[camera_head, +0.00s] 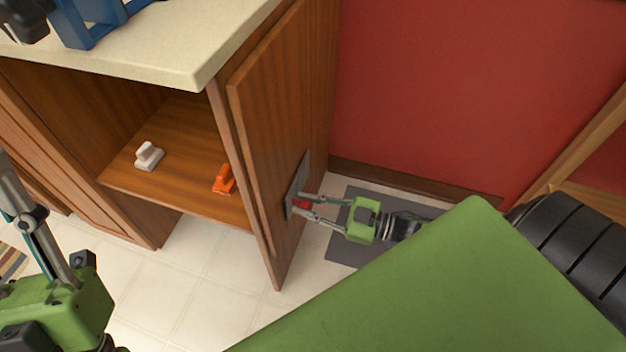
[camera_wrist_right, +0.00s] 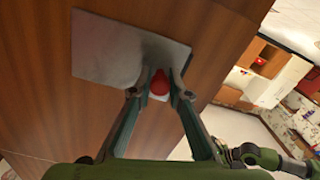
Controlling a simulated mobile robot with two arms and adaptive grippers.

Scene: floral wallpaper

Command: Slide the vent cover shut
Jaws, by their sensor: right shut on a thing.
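The vent cover (camera_head: 297,183) is a flat grey plate on the wooden side panel of the cabinet. In the right wrist view the cover (camera_wrist_right: 108,52) shows as a grey metal sheet with a red knob (camera_wrist_right: 159,82) at its lower edge. My right gripper (camera_head: 298,203) is at the panel with its fingers closed around the red knob; it also shows in the right wrist view (camera_wrist_right: 160,86). Any opening behind the cover is hidden. My left gripper (camera_head: 14,190) is at the left edge of the head view, away from the cover, with its fingertips partly cut off.
The open cabinet shelf (camera_head: 185,185) holds a white object (camera_head: 148,156) and an orange object (camera_head: 223,180). A pale countertop (camera_head: 190,55) with a blue item (camera_head: 88,20) is above. A dark grey mat (camera_head: 345,250) lies by the red wall (camera_head: 450,90).

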